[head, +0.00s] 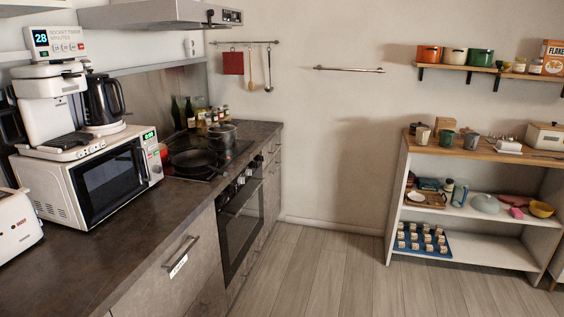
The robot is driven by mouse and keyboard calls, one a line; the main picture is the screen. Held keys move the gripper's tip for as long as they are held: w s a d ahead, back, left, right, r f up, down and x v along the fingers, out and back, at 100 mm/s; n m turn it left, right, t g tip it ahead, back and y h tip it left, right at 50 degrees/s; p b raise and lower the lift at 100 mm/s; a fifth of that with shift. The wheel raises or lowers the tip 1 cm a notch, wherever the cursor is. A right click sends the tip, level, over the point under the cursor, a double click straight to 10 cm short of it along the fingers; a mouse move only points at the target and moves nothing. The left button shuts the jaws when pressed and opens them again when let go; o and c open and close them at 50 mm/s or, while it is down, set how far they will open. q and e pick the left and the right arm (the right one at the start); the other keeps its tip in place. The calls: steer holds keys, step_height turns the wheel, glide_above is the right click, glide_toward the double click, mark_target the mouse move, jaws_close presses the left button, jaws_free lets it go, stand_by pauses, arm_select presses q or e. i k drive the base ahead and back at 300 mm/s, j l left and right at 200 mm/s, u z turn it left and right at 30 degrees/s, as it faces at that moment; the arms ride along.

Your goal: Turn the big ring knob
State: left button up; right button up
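I cannot make out with certainty which thing is the big ring knob. A white timer (55,42) with a bright display reading 28 stands at the upper left, above the white coffee machine (45,100); small buttons show on its front. The white microwave (95,180) on the counter has a green display and small round controls (157,169) at its right side. The built-in oven (240,220) has small knobs (241,180) along its top front edge, seen at a steep angle. Neither of my grippers is in view.
A range hood (160,14) hangs above. Shelves (465,240) stand right. The floor (325,270) between is clear.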

mark_target(223, 200)
steer(key=i+l+u, duration=0.65)
steer(key=i, duration=0.15)
